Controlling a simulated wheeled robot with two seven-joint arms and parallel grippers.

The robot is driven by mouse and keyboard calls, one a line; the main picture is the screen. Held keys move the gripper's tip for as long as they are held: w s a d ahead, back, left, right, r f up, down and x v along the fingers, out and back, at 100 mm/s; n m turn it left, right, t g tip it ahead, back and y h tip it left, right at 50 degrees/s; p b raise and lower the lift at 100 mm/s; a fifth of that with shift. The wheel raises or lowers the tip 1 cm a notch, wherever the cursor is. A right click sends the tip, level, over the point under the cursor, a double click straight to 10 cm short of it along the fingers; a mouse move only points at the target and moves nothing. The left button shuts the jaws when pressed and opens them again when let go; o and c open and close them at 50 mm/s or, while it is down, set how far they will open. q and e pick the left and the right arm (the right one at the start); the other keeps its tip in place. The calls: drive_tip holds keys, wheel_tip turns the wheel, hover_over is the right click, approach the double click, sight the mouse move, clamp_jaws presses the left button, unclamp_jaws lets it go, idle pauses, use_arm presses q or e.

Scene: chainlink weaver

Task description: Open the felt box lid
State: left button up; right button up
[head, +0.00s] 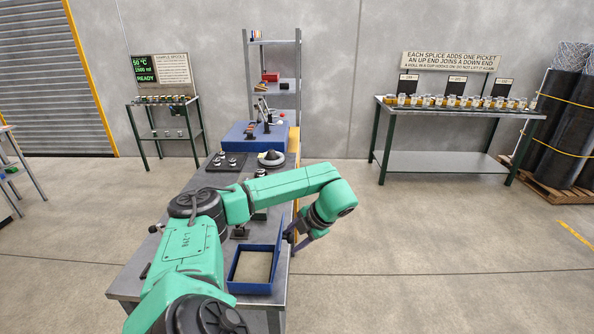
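The felt box (237,269) is a blue, shallow box with a beige inside, on the near right part of the grey workbench. Its inside is exposed. A blue panel that looks like its lid (280,246) stands up along the box's right side. My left arm reaches across the bench from the left and bends down past the bench's right edge. My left gripper (295,239) is at the right of the raised panel, very close to it. Its fingers are small and partly hidden, so I cannot tell whether they are open or touching the panel. My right gripper is out of view.
Farther along the grey workbench (180,222) are a dark tray (226,162), a round grey device (271,158) and a blue platform (238,136) with tools. A shelf rack (299,75) stands behind. Open floor lies to the bench's right.

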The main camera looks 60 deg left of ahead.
use_arm(q)
drive_tip(key=shift+o, duration=0.2)
drive_tip(key=shift+s+a+r, duration=0.1)
drive_tip(key=shift+s+r, duration=0.1)
drive_tip(key=shift+s, duration=0.1)
drive_tip(key=shift+w, duration=0.2)
drive_tip(key=shift+w+r, duration=0.1)
drive_tip(key=v, duration=0.4)
drive_tip(key=shift+r, duration=0.35)
drive_tip(key=p+v, duration=0.4)
drive_tip(key=v, duration=0.5)
drive_tip(key=shift+d+r+p, duration=0.2)
drive_tip(key=shift+d+p, duration=0.1)
drive_tip(key=shift+d, duration=0.1)
